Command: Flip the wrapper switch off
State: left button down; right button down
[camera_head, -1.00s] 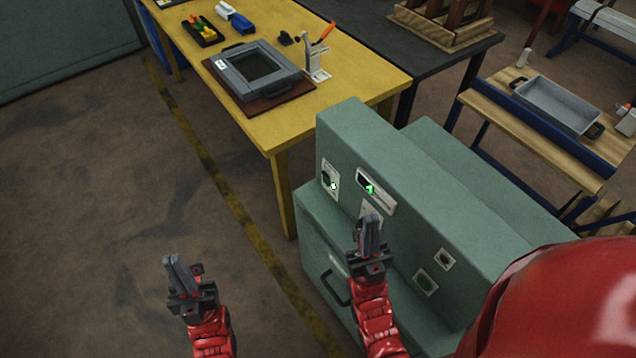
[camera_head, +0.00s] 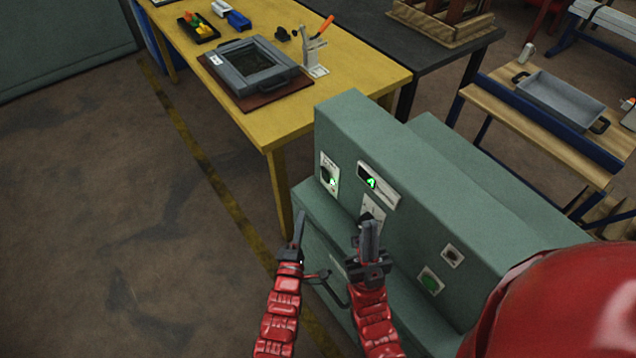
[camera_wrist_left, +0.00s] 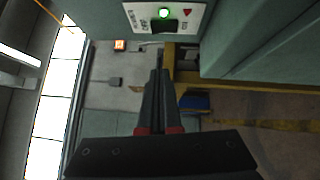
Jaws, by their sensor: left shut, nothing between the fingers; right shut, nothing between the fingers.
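The wrapper is the green machine (camera_head: 400,150) with several small panels on its front. A white panel with a dark switch (camera_head: 326,175) and a green light is at its left end. A panel with a dark switch (camera_wrist_left: 164,26), a lit green light and a red triangle also shows at the top of the left wrist view. My left gripper (camera_head: 299,222) is shut and empty, below and left of the left-end panel. In the wrist view its fingertips (camera_wrist_left: 159,73) are apart from the panel. My right gripper (camera_head: 370,228) is shut and empty, partly covering a middle panel (camera_head: 373,210).
A display (camera_head: 378,184) with a green character sits above my right gripper. A dark handle (camera_head: 328,287) sticks out of the lower front. A yellow table (camera_head: 272,133) stands behind. The floor at left is clear.

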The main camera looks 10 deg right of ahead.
pick_arm(q)
send_near(324, 175)
jog(key=w+a, duration=0.2)
jog(key=w, duration=0.3)
jog(key=shift+w+d+r+b, duration=0.25)
jog(key=shift+w+d, duration=0.1)
jog(key=shift+d, duration=0.25)
jog(key=shift+w+d+r+b, duration=0.15)
jog(key=shift+w+d+b, duration=0.15)
jog(key=shift+d, duration=0.25)
jog(key=shift+w+d+r, duration=0.15)
jog(key=shift+w+d, duration=0.15)
jog(key=shift+d, duration=0.3)
jog(key=shift+r, duration=0.1)
jog(key=shift+w+d+r+m+p, duration=0.1)
jog(key=shift+d+m+p, duration=0.2)
